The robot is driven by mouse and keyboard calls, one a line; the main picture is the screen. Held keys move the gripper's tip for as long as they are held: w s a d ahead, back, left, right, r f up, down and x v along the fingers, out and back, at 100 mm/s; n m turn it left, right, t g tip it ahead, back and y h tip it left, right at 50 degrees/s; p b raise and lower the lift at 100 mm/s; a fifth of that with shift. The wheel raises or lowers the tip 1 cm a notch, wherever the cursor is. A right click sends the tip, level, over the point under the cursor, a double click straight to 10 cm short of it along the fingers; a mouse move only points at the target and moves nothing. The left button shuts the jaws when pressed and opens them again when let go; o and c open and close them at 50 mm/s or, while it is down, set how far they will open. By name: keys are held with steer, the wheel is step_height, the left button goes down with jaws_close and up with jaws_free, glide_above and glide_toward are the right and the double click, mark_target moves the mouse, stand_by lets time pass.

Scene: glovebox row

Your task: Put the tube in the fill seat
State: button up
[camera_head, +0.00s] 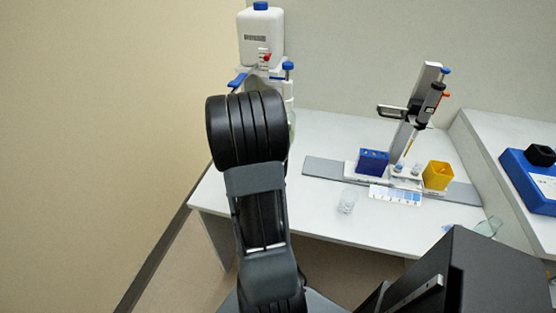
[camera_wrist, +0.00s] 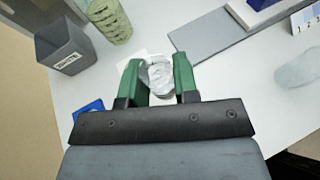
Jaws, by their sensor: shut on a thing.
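My gripper (camera_wrist: 158,84) shows in the wrist view with its two green fingers shut on a whitish, see-through thing (camera_wrist: 159,72), seemingly the tube. It is seen nearly end-on, so its full shape and tilt are unclear. In the head view my arm hides the gripper and most of what it holds. A white bottle dispenser (camera_head: 261,38) with a blue cap and red part stands behind my arm. On the right stands a pipette stand (camera_head: 423,100) with small white holders at its foot. I cannot tell for sure which spot is the fill seat.
A blue rack (camera_head: 373,162) and a yellow box (camera_head: 437,175) flank the pipette stand on a grey strip (camera_head: 322,168). A clear cup (camera_head: 347,201) stands in front. A grey waste bin (camera_wrist: 68,54) and a pale green cylinder (camera_wrist: 110,20) are near my gripper.

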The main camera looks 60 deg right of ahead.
steer(key=shift+m+g+y, duration=0.3)
steer(key=shift+m+g, duration=0.4)
steer(key=shift+g, duration=0.2)
steer(key=w+d+f, duration=0.2)
steer(key=d+f, duration=0.1)
steer(key=w+d+f+p, duration=0.1)
steer(key=w+d+f, duration=0.1)
steer(key=d+f, duration=0.1)
steer(key=w+d+f, duration=0.2)
steer(key=d, duration=0.1)
steer(key=shift+w+d+f+p, duration=0.35)
steer(key=shift+f, duration=0.05)
steer(key=f, duration=0.3)
steer(key=shift+w+d+f+p, duration=0.1)
steer(key=shift+w+d+p, duration=0.05)
steer(key=shift+w+p, duration=0.15)
steer(key=shift+f, duration=0.3)
steer(key=shift+f, duration=0.2)
steer(key=o, duration=0.9)
steer(key=shift+r, duration=0.1)
